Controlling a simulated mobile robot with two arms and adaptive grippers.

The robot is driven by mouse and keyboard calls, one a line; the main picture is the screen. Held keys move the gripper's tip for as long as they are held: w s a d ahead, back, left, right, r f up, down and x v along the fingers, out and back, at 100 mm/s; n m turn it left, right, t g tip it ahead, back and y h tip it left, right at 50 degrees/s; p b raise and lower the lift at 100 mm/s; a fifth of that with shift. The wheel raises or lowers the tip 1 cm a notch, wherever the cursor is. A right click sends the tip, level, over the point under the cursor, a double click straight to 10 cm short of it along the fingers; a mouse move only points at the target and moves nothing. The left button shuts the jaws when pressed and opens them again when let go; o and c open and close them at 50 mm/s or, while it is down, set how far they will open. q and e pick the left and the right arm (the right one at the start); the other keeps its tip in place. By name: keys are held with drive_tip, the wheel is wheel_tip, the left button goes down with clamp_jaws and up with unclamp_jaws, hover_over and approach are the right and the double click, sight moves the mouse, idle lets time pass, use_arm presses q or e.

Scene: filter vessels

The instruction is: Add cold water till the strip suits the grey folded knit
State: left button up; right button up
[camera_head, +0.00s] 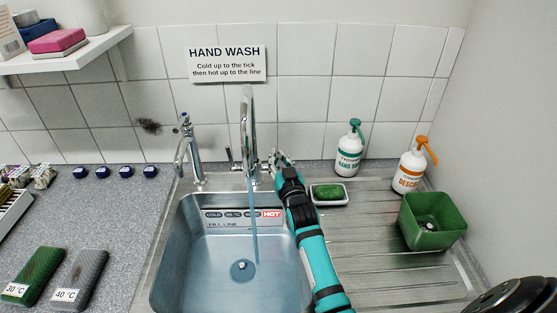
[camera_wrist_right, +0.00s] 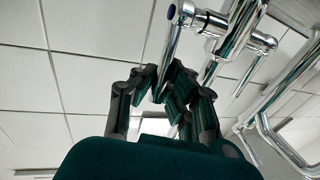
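The grey folded knit (camera_head: 81,278) lies on the counter at lower left with a 40 °C tag. The strip (camera_head: 243,215) on the sink's back wall reads from COLD to HOT; its HOT end is bright red. A FILL LINE mark shows below it. A bluish water stream (camera_head: 254,225) falls from the tall tap (camera_head: 248,130) into the sink (camera_head: 175,270); the water level is hard to tell. My right gripper (camera_head: 278,162) is at the tap's right side. Its fingers (camera_wrist_right: 163,88) stand apart around chrome parts; contact is unclear. My left gripper is out of view.
A second tap (camera_head: 187,150) stands left. A green knit (camera_head: 34,272) tagged 30 °C lies beside the grey one. A sponge dish (camera_head: 329,194), pump bottles (camera_head: 349,152) and green tub (camera_head: 432,225) stand right. A HAND WASH sign (camera_head: 226,62) says cold to the tick, then hot to the line.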

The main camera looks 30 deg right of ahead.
drive_tip(key=o, duration=0.5)
drive_tip(key=shift+d, duration=0.1)
drive_tip(key=shift+s, duration=0.1)
drive_tip(key=v, duration=1.2)
